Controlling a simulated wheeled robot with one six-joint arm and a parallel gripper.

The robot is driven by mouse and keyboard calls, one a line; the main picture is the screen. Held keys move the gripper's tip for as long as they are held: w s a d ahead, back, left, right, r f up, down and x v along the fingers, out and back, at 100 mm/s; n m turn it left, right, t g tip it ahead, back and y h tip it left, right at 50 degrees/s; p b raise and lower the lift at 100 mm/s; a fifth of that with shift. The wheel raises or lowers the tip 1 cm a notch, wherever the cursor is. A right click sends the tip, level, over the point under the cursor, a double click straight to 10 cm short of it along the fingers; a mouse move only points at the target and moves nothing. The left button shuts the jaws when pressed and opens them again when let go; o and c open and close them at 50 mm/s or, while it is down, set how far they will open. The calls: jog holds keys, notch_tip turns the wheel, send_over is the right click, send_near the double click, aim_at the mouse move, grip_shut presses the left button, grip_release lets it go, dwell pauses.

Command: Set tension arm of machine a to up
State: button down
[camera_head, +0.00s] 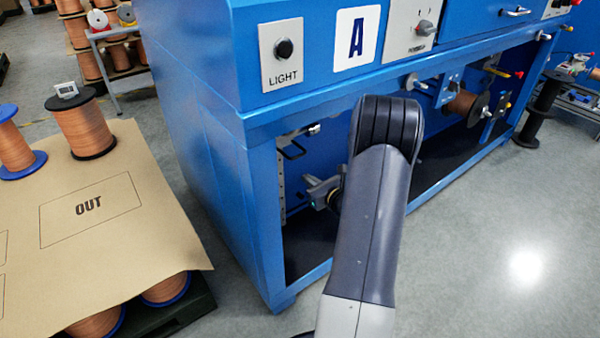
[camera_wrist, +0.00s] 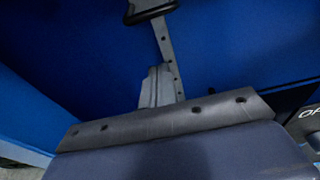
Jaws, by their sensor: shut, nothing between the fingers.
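Machine A is the blue machine (camera_head: 215,130) with an "A" plate on its front, filling the middle of the head view. Inside its open bay, at the left, is a dark loop-shaped handle (camera_head: 293,150) near a pale upright strip with holes. The wrist view shows a dark loop (camera_wrist: 150,10) at the top of a grey perforated bar (camera_wrist: 166,48). I cannot tell for sure which part is the tension arm. My gripper (camera_head: 318,188) is inside the bay, below the handle, shut and empty. Its grey fingers (camera_wrist: 158,86) appear below the loop, partly overlapping the bar's lower end.
My arm hides the middle of the bay. The bay's front post and top beam (camera_head: 300,110) frame the opening. At left is a brown-covered table (camera_head: 150,220) marked "OUT" with copper spools (camera_head: 80,125).

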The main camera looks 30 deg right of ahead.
jog(key=s, duration=0.3)
jog(key=s+r+p, duration=0.1)
jog(key=s, duration=0.1)
jog(key=shift+f, duration=0.1)
jog(key=w+r+p, duration=0.1)
jog(key=w+r, duration=0.1)
jog(key=w, duration=0.7)
jog(key=shift+a+r, duration=0.15)
dwell(0.7)
